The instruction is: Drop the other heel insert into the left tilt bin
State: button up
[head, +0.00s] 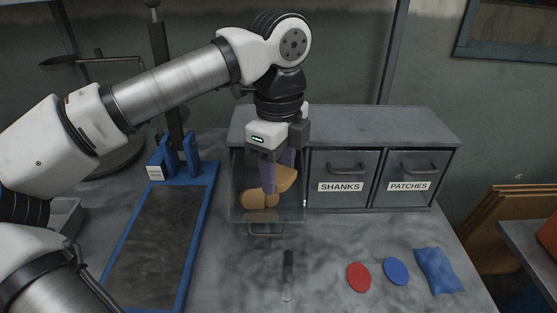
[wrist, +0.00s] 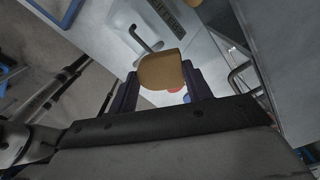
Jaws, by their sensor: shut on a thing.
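My gripper (head: 276,178) points down over the tilted-open left bin (head: 237,213), at the left end of the grey cabinet. It is shut on a tan heel insert (head: 287,180), which also shows between the fingers in the wrist view (wrist: 162,72). More tan material (head: 253,201) shows low in the bin, seen through its clear-looking side. My fingers partly hide the bin's inside, and I cannot tell whether the held insert touches anything there.
Closed bins marked SHANKS (head: 340,187) and PATCHES (head: 408,186) adjoin on the right. A blue-framed mould (head: 150,240) lies left. A dark strip tool (head: 288,275), red disc (head: 358,277), blue disc (head: 396,271) and blue pouch (head: 437,270) lie on the bench in front.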

jog(key=shift+f, duration=0.55)
jog(key=o, duration=1)
jog(key=shift+r, duration=0.1)
notch_tip(320, 180, up, 14)
jog(key=shift+f+b, duration=0.15)
jog(key=shift+b, duration=0.4)
